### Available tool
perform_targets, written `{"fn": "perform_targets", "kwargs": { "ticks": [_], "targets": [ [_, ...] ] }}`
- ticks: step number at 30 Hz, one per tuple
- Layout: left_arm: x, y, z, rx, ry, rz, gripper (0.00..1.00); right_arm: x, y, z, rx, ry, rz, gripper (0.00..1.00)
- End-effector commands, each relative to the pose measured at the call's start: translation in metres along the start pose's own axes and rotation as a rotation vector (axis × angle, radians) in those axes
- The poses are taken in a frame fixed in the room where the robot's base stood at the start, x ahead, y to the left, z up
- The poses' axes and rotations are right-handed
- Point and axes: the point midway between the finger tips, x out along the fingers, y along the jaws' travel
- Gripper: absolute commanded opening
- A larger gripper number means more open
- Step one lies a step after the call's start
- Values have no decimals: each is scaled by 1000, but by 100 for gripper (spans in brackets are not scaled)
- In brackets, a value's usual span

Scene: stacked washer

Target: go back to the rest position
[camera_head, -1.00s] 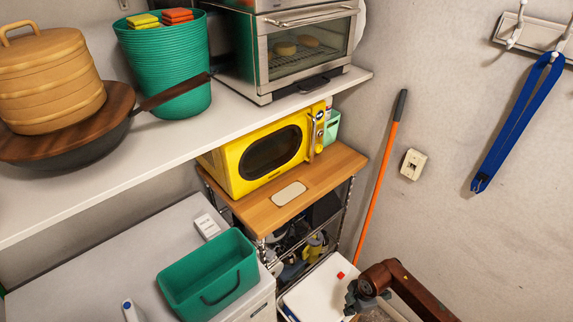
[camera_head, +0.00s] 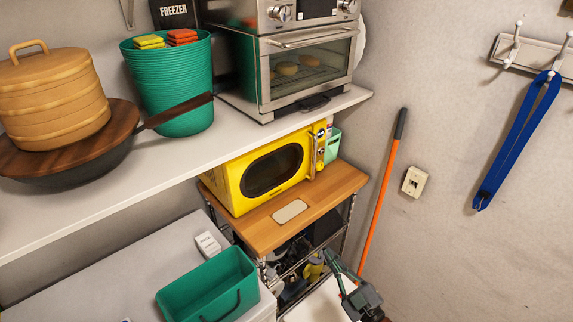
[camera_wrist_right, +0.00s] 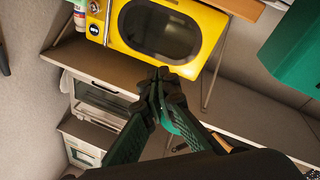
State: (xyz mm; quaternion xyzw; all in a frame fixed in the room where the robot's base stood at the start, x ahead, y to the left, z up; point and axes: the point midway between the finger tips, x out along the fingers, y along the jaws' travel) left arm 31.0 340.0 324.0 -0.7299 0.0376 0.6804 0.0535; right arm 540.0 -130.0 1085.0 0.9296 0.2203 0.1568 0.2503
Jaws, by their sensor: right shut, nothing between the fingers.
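My right gripper (camera_head: 335,262) shows at the bottom of the head view, right of centre, near the lower front of the wire rack. Its dark green fingers point up and away from me. In the right wrist view the fingertips (camera_wrist_right: 165,80) meet, with nothing held between them. The yellow microwave (camera_wrist_right: 155,30) lies beyond the fingertips in that view. My left gripper is in neither view.
The yellow microwave (camera_head: 262,175) stands on a wooden-topped rack (camera_head: 250,228). A green bin (camera_head: 200,290) sits at the lower left. A white shelf (camera_head: 170,165) holds a toaster oven (camera_head: 305,70) and pots. An orange-handled stick (camera_head: 379,200) leans on the right wall.

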Motion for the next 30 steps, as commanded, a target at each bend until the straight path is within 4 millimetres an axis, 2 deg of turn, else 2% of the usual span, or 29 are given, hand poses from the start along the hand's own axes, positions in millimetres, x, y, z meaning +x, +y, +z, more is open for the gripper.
{"fn": "perform_targets", "kwargs": {
  "ticks": [1,4,7,10,13,15,18,24,30],
  "targets": [
    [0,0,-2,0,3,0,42,-14,29,13,43,-61,113,0],
    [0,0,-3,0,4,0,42,-50,78,54,117,-224,307,0],
    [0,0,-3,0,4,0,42,-98,104,102,192,-423,442,0],
    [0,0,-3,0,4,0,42,-154,107,149,269,-642,517,0],
    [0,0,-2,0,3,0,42,-213,90,188,351,-866,533,0],
    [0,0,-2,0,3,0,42,-251,69,207,407,-1011,512,0],
    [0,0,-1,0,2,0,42,-294,38,222,472,-1172,455,0],
    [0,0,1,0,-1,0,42,-352,-15,227,565,-1378,322,0],
    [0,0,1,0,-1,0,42,-392,-58,218,637,-1511,182,0]
  ]
}}
